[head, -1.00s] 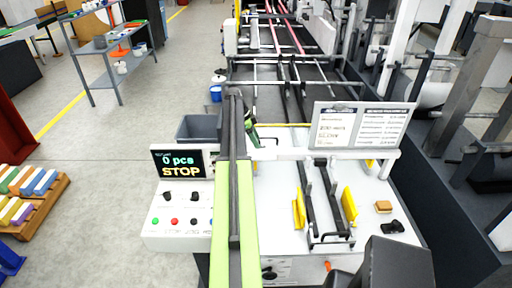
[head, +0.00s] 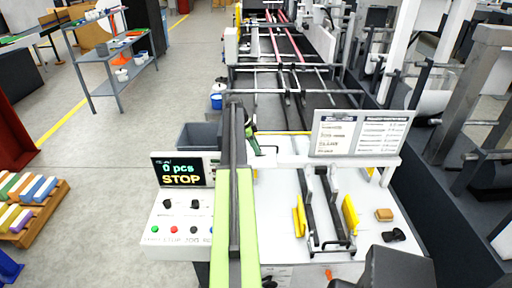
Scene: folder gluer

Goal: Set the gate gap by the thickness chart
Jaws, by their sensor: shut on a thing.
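The feeder table (head: 275,220) of the folder gluer lies ahead, with a white crossbar (head: 285,161) along its far side. Two yellow side guides (head: 350,215) stand on it. The job sheet (head: 335,133) and a chart (head: 382,133) are side by side on a board above the crossbar. Their small print is too blurred to read. The control display (head: 182,172) reads "0 pcs STOP". My arm reaches forward over the table's left part. My gripper (head: 252,138), a small green and black end beside the crossbar, is partly hidden by the arm. What it grips cannot be made out.
A control panel (head: 178,222) with buttons and knobs is left of my arm. A tan block (head: 384,215) and a small black item (head: 394,235) lie on the table's right. A grey bin (head: 197,136) stands behind the display.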

